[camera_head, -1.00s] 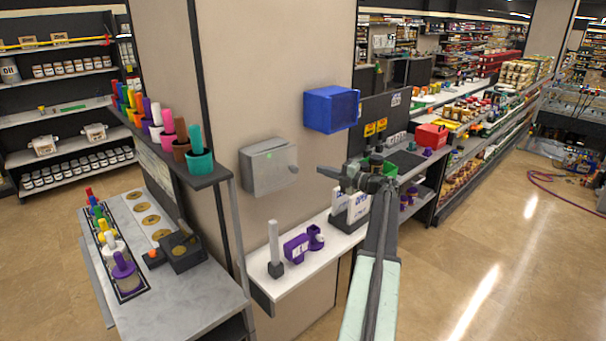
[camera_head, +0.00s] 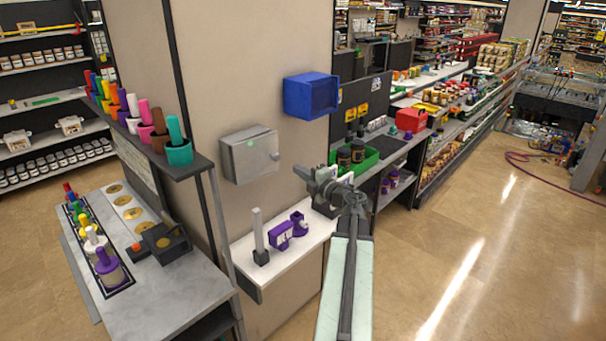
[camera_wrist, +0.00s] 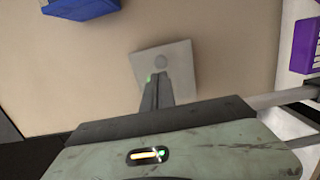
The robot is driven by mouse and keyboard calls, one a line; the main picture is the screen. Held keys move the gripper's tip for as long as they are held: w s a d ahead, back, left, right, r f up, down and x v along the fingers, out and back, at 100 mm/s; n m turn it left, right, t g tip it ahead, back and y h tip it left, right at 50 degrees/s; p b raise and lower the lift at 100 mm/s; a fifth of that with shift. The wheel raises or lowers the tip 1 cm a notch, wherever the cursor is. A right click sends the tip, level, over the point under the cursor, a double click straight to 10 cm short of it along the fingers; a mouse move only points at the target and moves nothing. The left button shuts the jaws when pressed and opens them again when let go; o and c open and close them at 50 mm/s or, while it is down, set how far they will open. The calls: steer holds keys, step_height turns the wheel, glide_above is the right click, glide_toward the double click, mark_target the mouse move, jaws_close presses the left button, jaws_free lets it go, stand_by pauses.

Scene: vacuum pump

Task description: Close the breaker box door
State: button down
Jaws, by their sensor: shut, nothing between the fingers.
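The breaker box (camera_head: 249,155) is a grey box on the beige pillar wall, with a small round knob near its right edge. Its front looks flat and no opening shows, but I cannot tell whether the door is fully shut. In the wrist view the box (camera_wrist: 178,62) is a pale square with a round knob, just beyond my fingers. My gripper (camera_head: 301,172) is shut and empty, to the right of the box and a little lower in the head view. It shows in the wrist view (camera_wrist: 153,80) overlapping the box's lower edge; contact cannot be told.
A blue open-fronted box (camera_head: 311,96) hangs on the wall up and right of the breaker box. A white shelf (camera_head: 268,265) below holds purple parts. A pot shelf (camera_head: 160,160) and grey workbench (camera_head: 190,285) stand left.

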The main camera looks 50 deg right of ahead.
mark_target(280, 157)
steer(key=w, duration=0.3)
steer(key=w+d, duration=0.1)
steer(key=w, duration=0.5)
steer(key=shift+d, duration=0.35)
steer(key=shift+w+d+r, duration=0.1)
steer(key=shift+w+d, duration=0.55)
steer(key=shift+w, duration=0.25)
steer(key=shift+s, duration=0.1)
steer(key=shift+s+a, duration=0.15)
steer(key=shift+s, duration=0.15)
steer(key=s, duration=1.3)
steer(key=shift+s+a, duration=0.2)
steer(key=shift+a, duration=0.15)
